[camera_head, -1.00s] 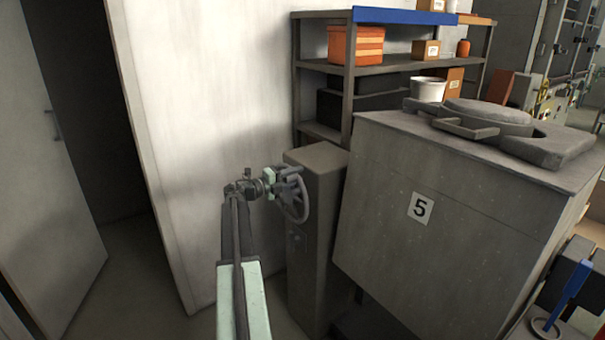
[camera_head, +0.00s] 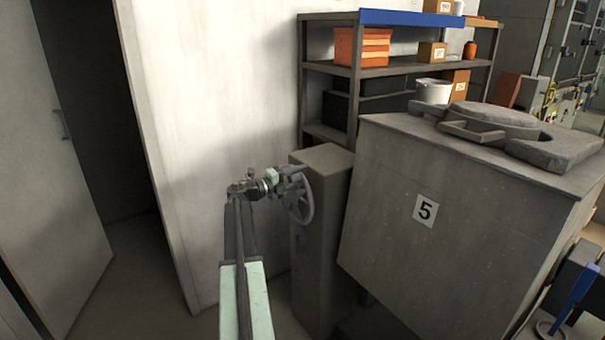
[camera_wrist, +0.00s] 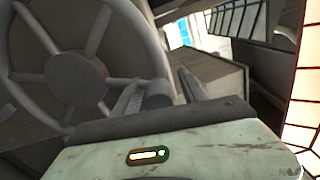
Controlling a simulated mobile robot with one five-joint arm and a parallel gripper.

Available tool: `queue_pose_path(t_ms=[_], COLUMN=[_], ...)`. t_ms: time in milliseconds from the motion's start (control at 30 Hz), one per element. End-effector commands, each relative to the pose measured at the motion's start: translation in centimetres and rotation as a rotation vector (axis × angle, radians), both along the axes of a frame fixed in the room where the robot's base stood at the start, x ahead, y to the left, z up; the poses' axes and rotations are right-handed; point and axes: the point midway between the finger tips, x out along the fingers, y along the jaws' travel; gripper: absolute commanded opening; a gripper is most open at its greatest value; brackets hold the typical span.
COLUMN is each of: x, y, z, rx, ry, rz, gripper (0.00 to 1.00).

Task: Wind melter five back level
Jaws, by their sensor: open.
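Melter five (camera_head: 440,230) is a large grey box with a "5" plate on its front and a round lid on top. It looks tilted, its top and bottom edges sloping down to the right. A grey pillar (camera_head: 322,250) stands at its left with a spoked handwheel (camera_head: 308,211) on its side. My gripper (camera_head: 288,176) is at the wheel's upper part, jaws open. In the wrist view the handwheel (camera_wrist: 75,78) fills the left side, and my open jaws (camera_wrist: 160,92) are beside its rim. Whether they touch it I cannot tell.
A pale wall (camera_head: 210,130) stands close behind my arm, with an open door (camera_head: 60,170) at far left. A shelf (camera_head: 400,70) with an orange bin (camera_head: 362,47) and boxes stands behind the melter. A blue-handled item (camera_head: 575,295) is at lower right.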

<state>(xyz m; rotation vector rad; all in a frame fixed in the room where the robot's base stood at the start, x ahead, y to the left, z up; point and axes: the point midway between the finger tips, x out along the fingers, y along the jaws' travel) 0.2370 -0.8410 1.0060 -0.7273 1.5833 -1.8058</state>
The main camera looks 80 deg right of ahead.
Motion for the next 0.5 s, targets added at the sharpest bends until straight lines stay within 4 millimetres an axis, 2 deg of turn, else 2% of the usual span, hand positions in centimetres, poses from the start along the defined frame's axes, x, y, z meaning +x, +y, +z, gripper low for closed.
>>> queue_pose_path(t_ms=[300, 500], x=[3.9, 4.6], y=[4.6, 5.4], z=[-0.1, -0.1], rx=[-0.002, -0.001], ry=[0.0, 0.0], rz=[0.002, 0.0], gripper=[0.5, 0.5])
